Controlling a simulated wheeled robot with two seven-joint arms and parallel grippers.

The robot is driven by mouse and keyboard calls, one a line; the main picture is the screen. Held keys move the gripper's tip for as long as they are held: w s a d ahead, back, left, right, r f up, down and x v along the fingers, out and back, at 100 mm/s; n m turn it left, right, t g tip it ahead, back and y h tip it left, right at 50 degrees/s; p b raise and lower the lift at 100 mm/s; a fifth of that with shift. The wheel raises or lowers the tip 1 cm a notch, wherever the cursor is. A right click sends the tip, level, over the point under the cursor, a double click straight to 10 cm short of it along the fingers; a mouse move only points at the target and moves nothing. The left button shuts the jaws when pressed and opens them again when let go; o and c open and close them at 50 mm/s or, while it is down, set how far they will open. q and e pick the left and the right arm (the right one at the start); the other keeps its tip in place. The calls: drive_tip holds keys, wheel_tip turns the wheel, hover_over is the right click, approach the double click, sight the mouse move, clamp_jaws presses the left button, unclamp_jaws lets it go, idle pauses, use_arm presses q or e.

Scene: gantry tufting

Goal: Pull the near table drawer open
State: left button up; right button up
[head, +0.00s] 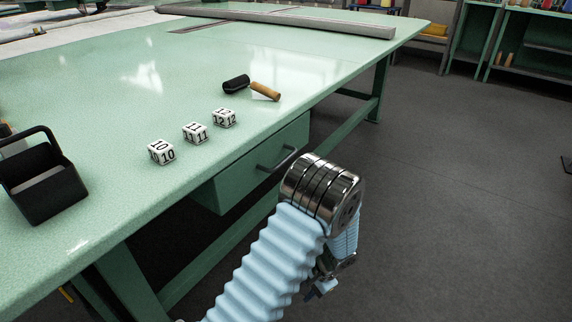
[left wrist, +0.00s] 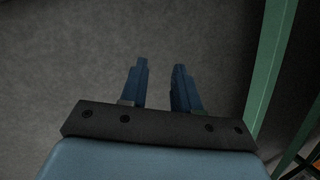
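The near table drawer (head: 236,183) is a green box under the long edge of the pale green table (head: 110,100). Its front looks flush under the tabletop, with no visible gap. A dark bar handle (head: 276,160) is on its front. An arm with a pale blue sleeve, seemingly my left, rises before the drawer and bends down at a metal joint. Its gripper (head: 322,288) hangs low over the floor, partly hidden, away from the handle. In the left wrist view the gripper (left wrist: 160,72) has its two blue fingers apart, with nothing between them. My right gripper is not in view.
Three number cubes (head: 195,132), a black-headed tool with a wooden handle (head: 264,91) and a black caddy (head: 45,185) stand on the table. A green bar (left wrist: 268,70) is close right of the left gripper. Grey floor (head: 460,190) to the right is clear.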

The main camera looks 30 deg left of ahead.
use_arm(q)
drive_tip(key=w+a+r+t+y, duration=0.2)
drive_tip(key=w+r+y, duration=0.2)
drive_tip(key=w+r, duration=0.5)
drive_tip(key=n+y, duration=0.4)
drive_tip(key=y, duration=0.4)
approach(289, 155)
drive_tip(key=shift+t, duration=0.6)
drive_tip(key=x, duration=0.7)
drive_tip(key=b+x, duration=0.1)
drive_tip(key=x, duration=0.2)
drive_tip(key=shift+s+a+f, duration=0.1)
drive_tip(key=shift+s+f, duration=0.15)
drive_tip(key=shift+f, duration=0.1)
clamp_jaws()
